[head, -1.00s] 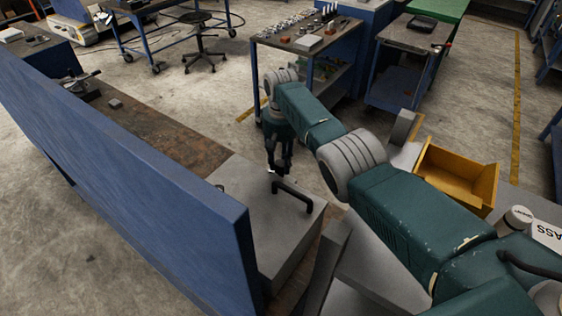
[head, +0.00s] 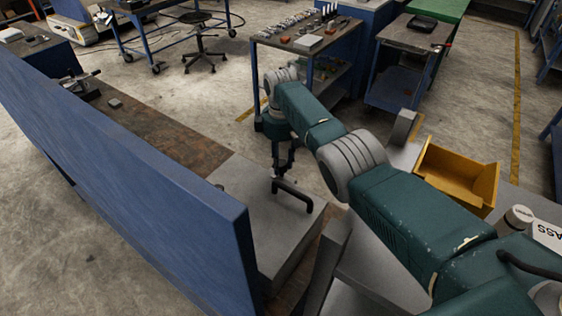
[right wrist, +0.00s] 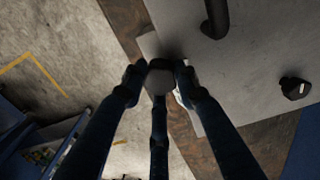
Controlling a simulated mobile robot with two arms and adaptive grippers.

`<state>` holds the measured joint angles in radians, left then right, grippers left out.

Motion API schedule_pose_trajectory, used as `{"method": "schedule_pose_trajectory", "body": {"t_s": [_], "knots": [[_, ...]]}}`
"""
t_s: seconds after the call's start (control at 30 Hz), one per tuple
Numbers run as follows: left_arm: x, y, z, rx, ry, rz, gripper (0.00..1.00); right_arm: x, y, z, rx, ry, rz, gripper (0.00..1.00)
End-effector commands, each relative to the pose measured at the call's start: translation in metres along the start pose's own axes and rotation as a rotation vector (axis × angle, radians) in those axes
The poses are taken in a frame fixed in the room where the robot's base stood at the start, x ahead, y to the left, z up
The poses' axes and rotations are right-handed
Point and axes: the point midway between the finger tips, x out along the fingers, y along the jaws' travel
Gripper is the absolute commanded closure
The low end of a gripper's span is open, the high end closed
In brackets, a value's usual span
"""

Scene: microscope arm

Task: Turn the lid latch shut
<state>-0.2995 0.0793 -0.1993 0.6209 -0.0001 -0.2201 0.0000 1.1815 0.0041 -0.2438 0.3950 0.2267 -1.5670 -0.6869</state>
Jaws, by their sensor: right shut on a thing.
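The grey box with its flat lid (head: 243,208) stands on the bench, with a black bar handle (head: 294,195) on top. The handle also shows at the top of the right wrist view (right wrist: 215,18). My right gripper (head: 281,175) points down at the lid's far edge, beside the handle. In the right wrist view its dark fingers (right wrist: 158,84) are shut on a small grey rounded piece, the lid latch (right wrist: 160,76), at the lid's edge. The fingers hide part of the latch, so its angle is unclear. My left gripper is not in view.
A tall blue panel (head: 130,165) runs along the left of the bench. A small dark knob (right wrist: 295,88) sits on the lid, away from my fingers. A yellow bin (head: 456,178) stands to the right. Open floor lies beyond the bench.

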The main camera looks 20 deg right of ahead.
Motion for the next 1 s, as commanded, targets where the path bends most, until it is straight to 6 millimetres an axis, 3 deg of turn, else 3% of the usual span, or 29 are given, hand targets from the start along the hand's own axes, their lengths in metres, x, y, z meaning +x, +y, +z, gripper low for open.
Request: {"method": "schedule_pose_trajectory", "body": {"t_s": [0.33, 0.87, 0.9, 1.0], "knots": [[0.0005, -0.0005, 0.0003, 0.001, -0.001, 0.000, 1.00, -0.0032, 0.0019, -0.0018, -0.140, 0.006, 0.006, 0.96], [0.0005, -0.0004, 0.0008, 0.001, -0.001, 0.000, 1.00, -0.0035, 0.0022, -0.0019, -0.165, 0.006, 0.007, 0.96], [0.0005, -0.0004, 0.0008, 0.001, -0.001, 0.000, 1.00, -0.0035, 0.0023, -0.0019, -0.165, 0.006, 0.007, 0.68], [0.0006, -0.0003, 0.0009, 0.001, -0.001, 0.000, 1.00, -0.0032, 0.0021, -0.0017, -0.165, 0.005, 0.007, 0.51]]}}
